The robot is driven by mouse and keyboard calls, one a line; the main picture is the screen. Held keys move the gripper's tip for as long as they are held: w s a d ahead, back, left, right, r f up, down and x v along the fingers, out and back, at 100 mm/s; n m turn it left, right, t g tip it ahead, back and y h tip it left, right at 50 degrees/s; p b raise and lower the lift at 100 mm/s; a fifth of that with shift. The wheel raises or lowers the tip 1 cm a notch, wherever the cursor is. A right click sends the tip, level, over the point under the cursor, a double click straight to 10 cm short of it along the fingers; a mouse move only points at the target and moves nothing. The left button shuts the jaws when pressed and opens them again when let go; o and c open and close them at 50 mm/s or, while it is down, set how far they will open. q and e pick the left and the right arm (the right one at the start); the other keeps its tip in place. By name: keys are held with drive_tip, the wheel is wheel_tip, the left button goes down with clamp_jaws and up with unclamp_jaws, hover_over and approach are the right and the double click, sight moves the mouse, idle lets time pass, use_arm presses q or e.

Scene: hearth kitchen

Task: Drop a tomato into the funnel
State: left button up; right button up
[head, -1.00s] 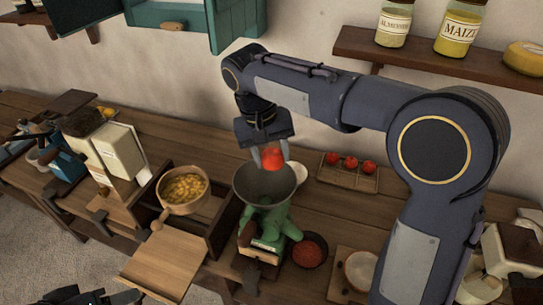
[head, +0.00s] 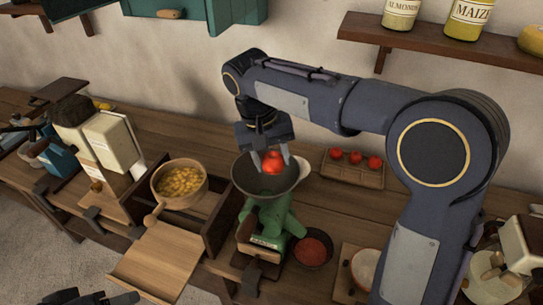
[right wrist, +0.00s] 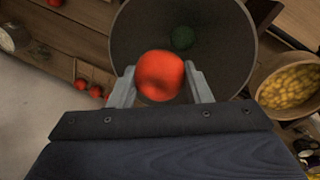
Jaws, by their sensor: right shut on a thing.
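A red tomato (head: 272,162) is held between the fingers of my right gripper (head: 273,158), over the grey funnel (head: 243,178) of a green hand mill (head: 270,222). In the right wrist view the tomato (right wrist: 160,75) sits between both fingertips, with the funnel's wide mouth (right wrist: 135,38) behind it. A small green round thing (right wrist: 183,38) shows at the funnel's bottom. Several more tomatoes (head: 354,158) lie in a wooden tray (head: 340,177) right of the funnel. Only a dark part at the bottom left may be my left gripper; its fingers are not clear.
A wooden pan of yellow pieces (head: 180,183) stands left of the mill. A bowl of red stuff (head: 313,248) stands right of the mill's base. A wooden board (head: 160,262) juts out in front. Shelf jars (head: 468,22) are high at right.

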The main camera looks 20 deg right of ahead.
drive_tip(key=o, duration=1.1)
drive_tip(key=r, duration=0.2)
drive_tip(key=a+r, duration=0.1)
drive_tip(key=r, duration=0.4)
drive_tip(key=shift+a+r, duration=0.25)
drive_tip(key=shift+r, duration=0.1)
drive_tip(key=s+d+f+t+y, duration=0.2)
drive_tip(key=s+d+f+y, duration=0.3)
drive_tip(key=s+d, duration=0.6)
drive_tip(key=s+f+t, duration=0.1)
drive_tip(key=s+f, duration=0.1)
drive_tip(key=s, duration=0.1)
drive_tip(key=s+a+f+t, duration=0.1)
drive_tip(key=s+f, duration=0.2)
drive_tip(key=s, duration=0.1)
drive_tip(key=s+f+t+y, duration=0.1)
drive_tip(key=s+f, duration=0.2)
drive_tip(key=s, duration=0.1)
drive_tip(key=shift+s+a+t, duration=0.1)
drive_tip(key=shift+a+t, duration=0.25)
drive_tip(key=shift+t, duration=0.05)
